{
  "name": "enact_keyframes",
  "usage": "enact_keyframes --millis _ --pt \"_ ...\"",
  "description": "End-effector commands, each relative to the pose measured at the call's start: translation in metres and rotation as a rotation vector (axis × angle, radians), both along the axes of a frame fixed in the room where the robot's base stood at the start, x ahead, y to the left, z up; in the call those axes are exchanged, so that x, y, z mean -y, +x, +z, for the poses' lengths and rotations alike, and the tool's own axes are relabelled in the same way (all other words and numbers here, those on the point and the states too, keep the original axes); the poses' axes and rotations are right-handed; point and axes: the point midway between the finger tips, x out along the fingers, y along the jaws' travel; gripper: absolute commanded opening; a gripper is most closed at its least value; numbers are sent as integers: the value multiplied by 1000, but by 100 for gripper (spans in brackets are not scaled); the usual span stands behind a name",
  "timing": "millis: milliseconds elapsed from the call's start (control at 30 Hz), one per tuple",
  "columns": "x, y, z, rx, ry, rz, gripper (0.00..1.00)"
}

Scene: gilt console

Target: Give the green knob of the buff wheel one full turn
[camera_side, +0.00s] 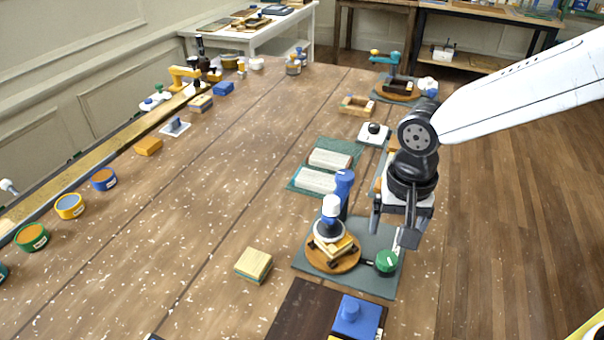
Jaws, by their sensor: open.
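The green knob (386,262) is a round green cap with a light mark on top. It sits at the right of a dark grey base plate (311,259). The buff wheel device (330,228), with a white upper part, a blue post and a round wooden disc, stands on the same plate left of the knob. A thin dark shaft seems to run from the device to the knob. My gripper (391,231) points down, open, with its fingertips just above the knob in the picture. I see nothing between the fingers. Whether they touch the knob I cannot tell.
A dark board with a blue block (356,315) lies in front. A sponge-like block (254,264) lies left of the plate. Green mats with pale blocks (330,159) lie behind. Coloured round tins (69,206) line the far left edge. The middle of the table is clear.

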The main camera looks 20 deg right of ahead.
Motion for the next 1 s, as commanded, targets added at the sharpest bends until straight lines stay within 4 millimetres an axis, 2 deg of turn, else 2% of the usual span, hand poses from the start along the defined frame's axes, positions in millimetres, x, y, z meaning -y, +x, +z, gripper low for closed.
enact_keyframes --millis 167,367,1000 --pt "0 0 0 0 0 22 89" --pt "0 0 0 0 0 152 89" --pt "-2 1 0 0 -1 1029 89"
